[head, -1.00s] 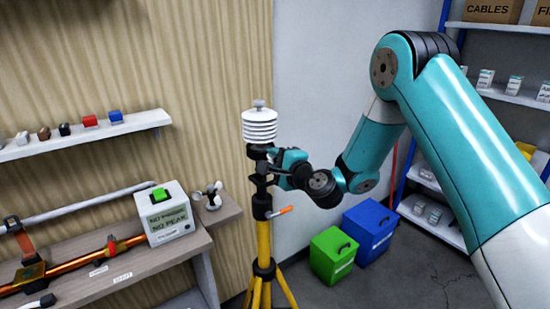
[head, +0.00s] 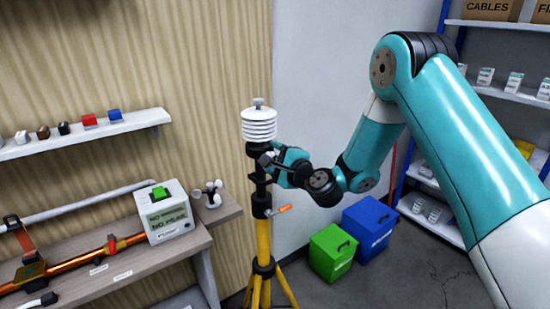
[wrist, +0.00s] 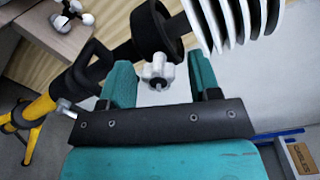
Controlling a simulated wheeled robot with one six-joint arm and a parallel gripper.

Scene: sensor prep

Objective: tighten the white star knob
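The white star knob (wrist: 158,71) sticks out from a black collar (wrist: 155,28) under the white louvered sensor shield, in the wrist view. My gripper (wrist: 160,62) is open, with one teal finger on each side of the knob and a visible gap to both. The knob is between the fingers but not gripped. In the head view my gripper (head: 272,161) is at the tripod's upper part, just below the louvered shield (head: 259,124). The knob cannot be made out clearly there.
A yellow tripod (head: 263,240) with an orange lever (head: 284,209) carries the shield. Green (head: 333,253) and blue (head: 371,230) bins stand at right on the floor.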

